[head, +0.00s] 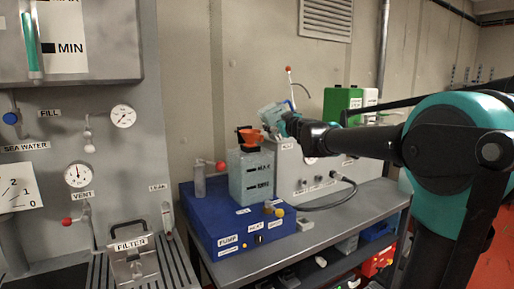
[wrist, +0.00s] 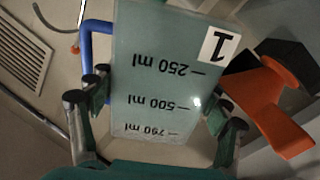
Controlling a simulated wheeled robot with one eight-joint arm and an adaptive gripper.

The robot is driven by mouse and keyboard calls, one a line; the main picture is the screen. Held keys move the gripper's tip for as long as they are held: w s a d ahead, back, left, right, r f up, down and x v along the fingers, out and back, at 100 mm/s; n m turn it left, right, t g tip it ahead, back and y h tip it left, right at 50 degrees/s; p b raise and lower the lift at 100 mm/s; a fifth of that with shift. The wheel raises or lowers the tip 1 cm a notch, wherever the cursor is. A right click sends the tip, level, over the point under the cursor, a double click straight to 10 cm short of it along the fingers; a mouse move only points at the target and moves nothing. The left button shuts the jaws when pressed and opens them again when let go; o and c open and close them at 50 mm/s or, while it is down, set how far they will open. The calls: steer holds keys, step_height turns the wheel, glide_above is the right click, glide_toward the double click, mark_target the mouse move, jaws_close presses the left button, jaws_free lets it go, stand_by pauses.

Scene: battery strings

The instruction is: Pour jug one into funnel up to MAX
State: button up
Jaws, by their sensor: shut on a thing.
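My gripper (wrist: 152,122) is shut on jug one (wrist: 160,65), with a finger on each side. The jug is clear greenish, marked "1" and with 250, 500 and 750 ml lines, which read upside down in the wrist view. In the head view the jug (head: 271,114) looks tilted, just above and right of the orange funnel (head: 251,137). The funnel (wrist: 275,110) also shows right of the jug in the wrist view, apart from it. It sits on a grey-green tank (head: 251,177) with MAX and MIN labels. I see no stream; the liquid levels are unclear.
The tank stands on a blue pump and heat unit (head: 228,225) with a clear cylinder and red-knobbed lever (head: 210,164) at left. A pale cabinet (head: 315,180) with a hose is behind at right. Green and white containers (head: 342,101) stand further back.

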mark_target(281, 110)
steer(key=shift+r, duration=0.15)
steer(key=shift+d+r+n, duration=0.15)
steer(key=shift+r+n, duration=0.2)
steer(key=shift+n, duration=0.35)
steer(key=shift+r+n, duration=0.2)
steer(key=shift+n, duration=0.1)
stand_by(0.8)
steer(key=shift+w+r+n, duration=0.1)
steer(key=shift+r+n, duration=0.25)
steer(key=shift+n, duration=0.15)
steer(key=shift+r, duration=0.15)
stand_by(0.7)
steer(key=shift+r+n, duration=0.4)
steer(key=shift+n, duration=0.4)
steer(key=shift+r, duration=0.15)
stand_by(0.6)
steer(key=shift+r+n, duration=0.4)
steer(key=shift+n, duration=0.3)
